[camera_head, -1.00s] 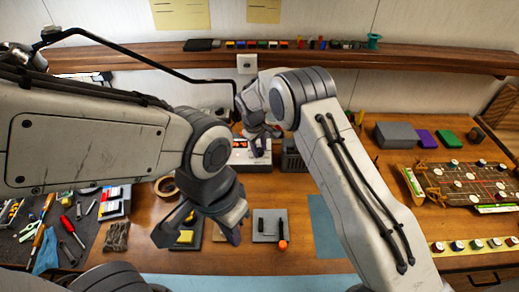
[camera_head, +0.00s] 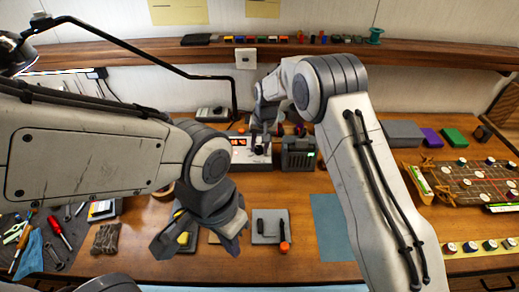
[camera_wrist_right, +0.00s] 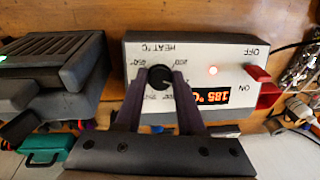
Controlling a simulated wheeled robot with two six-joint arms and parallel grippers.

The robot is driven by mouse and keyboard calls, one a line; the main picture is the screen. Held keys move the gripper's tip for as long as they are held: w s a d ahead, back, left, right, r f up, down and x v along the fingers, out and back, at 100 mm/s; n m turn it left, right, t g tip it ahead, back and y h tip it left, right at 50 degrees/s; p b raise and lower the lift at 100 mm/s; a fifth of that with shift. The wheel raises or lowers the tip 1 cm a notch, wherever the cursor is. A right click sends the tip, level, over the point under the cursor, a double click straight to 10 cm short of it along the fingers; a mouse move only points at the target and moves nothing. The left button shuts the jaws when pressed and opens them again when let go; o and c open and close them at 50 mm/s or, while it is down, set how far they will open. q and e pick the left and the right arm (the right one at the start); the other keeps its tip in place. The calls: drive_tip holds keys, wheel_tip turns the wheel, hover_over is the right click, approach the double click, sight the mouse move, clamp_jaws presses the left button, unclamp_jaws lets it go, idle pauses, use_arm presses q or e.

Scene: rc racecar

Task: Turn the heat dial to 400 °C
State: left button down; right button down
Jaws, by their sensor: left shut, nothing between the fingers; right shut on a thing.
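The heat dial (camera_wrist_right: 159,77) is a round black knob on a pale grey control box (camera_wrist_right: 195,55) with "HEAT °C" and temperature numbers around it. My right gripper (camera_wrist_right: 158,86) is shut on the dial, one finger on each side; it also shows over the box in the head view (camera_head: 262,143). The dial's pointer is too unclear to read. The orange display (camera_wrist_right: 211,97), upside down in the wrist view, reads about 185 °C. A red light glows by the red ON/OFF switch (camera_wrist_right: 259,90). My left gripper (camera_head: 202,232) is empty above the front of the table, away from the box.
A dark vented box (camera_head: 298,154) stands just right of the control box. A grey pad with an orange-tipped tool (camera_head: 270,227) lies in front. Tools lie at the left, a game-like board (camera_head: 470,185) at the right. A shelf (camera_head: 400,57) runs along the back.

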drive_tip(key=m+b, duration=0.1)
drive_tip(key=m, duration=0.2)
drive_tip(key=shift+d+m+t+y, duration=0.1)
drive_tip(key=shift+m+t+y, duration=0.2)
drive_tip(key=shift+y, duration=0.1)
drive_tip(key=m+b, duration=0.1)
drive_tip(key=m, duration=0.1)
drive_tip(key=shift+m, duration=0.3)
drive_tip(key=m+t, duration=0.1)
drive_tip(key=m, duration=0.1)
drive_tip(key=shift+s+m+y, duration=0.1)
drive_tip(key=shift+m+y, duration=0.3)
drive_tip(key=m, duration=0.2)
drive_tip(key=shift+m+t, duration=0.3)
drive_tip(key=shift+t, duration=0.1)
drive_tip(key=m+t, duration=0.1)
drive_tip(key=m, duration=0.3)
drive_tip(key=shift+s+m, duration=0.1)
drive_tip(key=shift+m, duration=0.2)
drive_tip(key=m+t, duration=0.1)
drive_tip(key=m, duration=0.2)
drive_tip(key=shift+m+p, duration=0.3)
drive_tip(key=shift+p, duration=0.1)
drive_tip(key=m, duration=0.2)
drive_tip(key=m+t+h, duration=0.1)
drive_tip(key=m, duration=0.1)
drive_tip(key=shift+a+m, duration=0.2)
drive_tip(key=shift+m, duration=0.2)
drive_tip(key=shift+m+h, duration=0.6)
drive_tip(key=shift+m, duration=1.6)
